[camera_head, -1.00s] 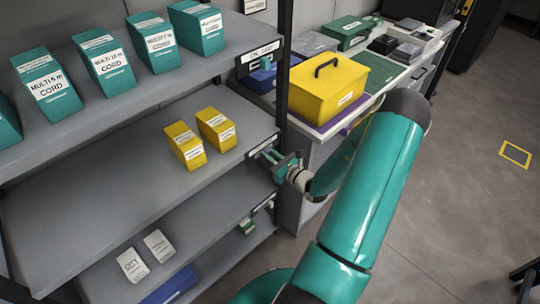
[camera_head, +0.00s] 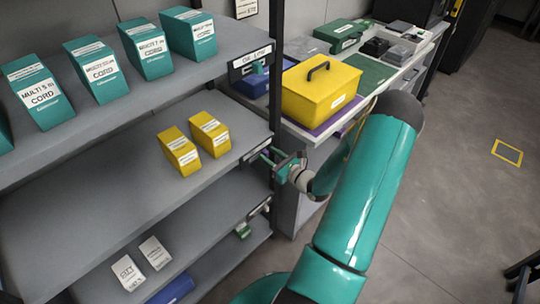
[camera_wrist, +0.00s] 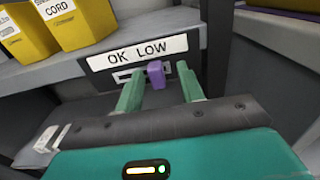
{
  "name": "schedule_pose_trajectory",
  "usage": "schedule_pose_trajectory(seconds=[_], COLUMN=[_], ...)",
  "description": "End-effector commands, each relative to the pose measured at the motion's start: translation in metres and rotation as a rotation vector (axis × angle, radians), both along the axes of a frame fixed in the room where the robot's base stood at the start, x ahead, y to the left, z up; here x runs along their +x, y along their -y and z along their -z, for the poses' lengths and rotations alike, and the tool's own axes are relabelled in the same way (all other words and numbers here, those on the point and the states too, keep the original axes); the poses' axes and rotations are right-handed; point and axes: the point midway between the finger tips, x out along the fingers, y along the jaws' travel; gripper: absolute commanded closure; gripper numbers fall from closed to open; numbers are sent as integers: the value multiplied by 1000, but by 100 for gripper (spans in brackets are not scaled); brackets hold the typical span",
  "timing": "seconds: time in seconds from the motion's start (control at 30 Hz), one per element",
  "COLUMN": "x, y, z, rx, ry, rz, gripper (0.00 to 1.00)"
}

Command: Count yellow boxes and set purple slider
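Two yellow boxes stand side by side on the middle shelf, the left one (camera_head: 179,152) and the right one (camera_head: 210,134). Parts of two yellow boxes also show in the wrist view (camera_wrist: 82,22). The purple slider (camera_wrist: 155,74) sits in a slot under the "OK LOW" label (camera_wrist: 140,50), on the LOW side. My gripper (camera_wrist: 160,69) is open, with one green finger on each side of the slider and visible gaps between. In the head view my gripper (camera_head: 269,158) is at the middle shelf's right front edge, where the slider is hidden.
Teal cord boxes (camera_head: 96,69) line the upper shelf, which has its own label and slider (camera_head: 257,68). White boxes (camera_head: 127,272) stand on the lower shelf beside another slider (camera_head: 243,231). A yellow case (camera_head: 322,93) sits on the bench behind my arm.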

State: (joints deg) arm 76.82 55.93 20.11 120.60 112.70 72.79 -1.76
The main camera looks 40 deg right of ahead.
Motion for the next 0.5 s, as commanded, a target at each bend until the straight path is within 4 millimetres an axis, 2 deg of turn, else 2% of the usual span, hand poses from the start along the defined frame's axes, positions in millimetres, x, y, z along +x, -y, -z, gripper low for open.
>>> schedule_pose_trajectory(seconds=[0.17, 0.5], x=[-29, -103], y=[2, 4], z=[0, 0], rx=[0, 0], ry=[-2, -2], rz=[4, 4], gripper=[62, 62])
